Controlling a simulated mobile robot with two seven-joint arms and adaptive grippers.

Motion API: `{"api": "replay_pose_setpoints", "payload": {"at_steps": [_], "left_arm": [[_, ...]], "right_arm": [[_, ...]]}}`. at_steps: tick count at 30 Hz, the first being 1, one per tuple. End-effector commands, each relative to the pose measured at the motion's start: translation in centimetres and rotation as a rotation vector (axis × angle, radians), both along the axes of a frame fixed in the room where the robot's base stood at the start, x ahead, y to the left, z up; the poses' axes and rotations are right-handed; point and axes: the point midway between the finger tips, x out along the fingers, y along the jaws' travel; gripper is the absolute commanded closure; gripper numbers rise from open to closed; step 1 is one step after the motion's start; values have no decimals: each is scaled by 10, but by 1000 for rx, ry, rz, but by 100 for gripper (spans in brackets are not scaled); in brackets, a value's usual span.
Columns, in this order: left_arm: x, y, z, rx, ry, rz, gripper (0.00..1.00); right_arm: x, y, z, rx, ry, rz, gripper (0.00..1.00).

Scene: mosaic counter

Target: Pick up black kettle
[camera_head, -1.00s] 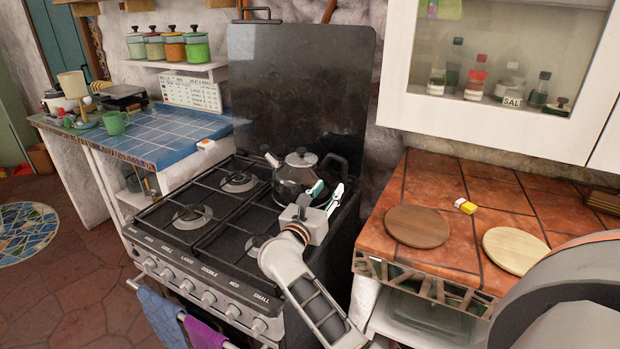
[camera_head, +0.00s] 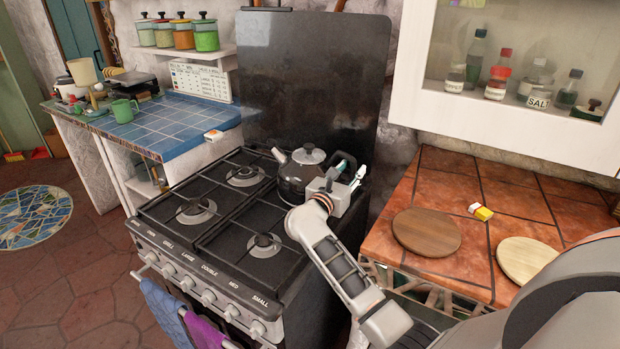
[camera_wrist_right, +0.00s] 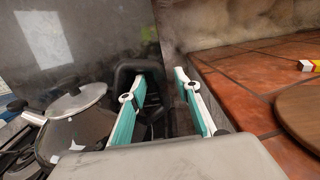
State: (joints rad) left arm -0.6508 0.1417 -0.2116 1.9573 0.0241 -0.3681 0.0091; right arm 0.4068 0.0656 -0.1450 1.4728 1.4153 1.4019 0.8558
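The black kettle (camera_head: 291,178) stands upright at the back right of the stove, with its spout to the left and its dark loop handle on the right. My right gripper (camera_head: 350,172) is at the handle side. In the right wrist view the kettle (camera_wrist_right: 75,132) is at the left, its body left of both fingers. The gripper (camera_wrist_right: 158,92) is open, its two teal-and-white fingers apart. The black handle (camera_wrist_right: 126,69) shows behind the left finger and partly in the gap; I cannot tell whether they touch. My left gripper is out of view.
The black stove (camera_head: 215,222) has several burners and a raised dark lid (camera_head: 310,80) behind. The tiled counter (camera_head: 470,185) at right holds two round boards (camera_head: 427,232) and a small yellow-white block (camera_head: 481,211). A white cabinet (camera_head: 490,128) hangs above it.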

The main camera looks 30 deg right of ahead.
Motion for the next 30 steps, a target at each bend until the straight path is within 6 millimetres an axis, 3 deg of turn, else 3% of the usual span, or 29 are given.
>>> {"api": "replay_pose_setpoints", "payload": {"at_steps": [5, 13, 17, 30], "left_arm": [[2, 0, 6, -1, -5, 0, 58], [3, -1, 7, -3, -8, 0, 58], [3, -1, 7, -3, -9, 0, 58], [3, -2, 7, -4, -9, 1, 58]], "right_arm": [[10, -16, 1, -1, 0, 0, 68], [11, -18, 0, 1, 1, 1, 68], [11, -18, 0, 0, 0, 1, 100], [12, -18, 6, 0, -13, 1, 100]]}}
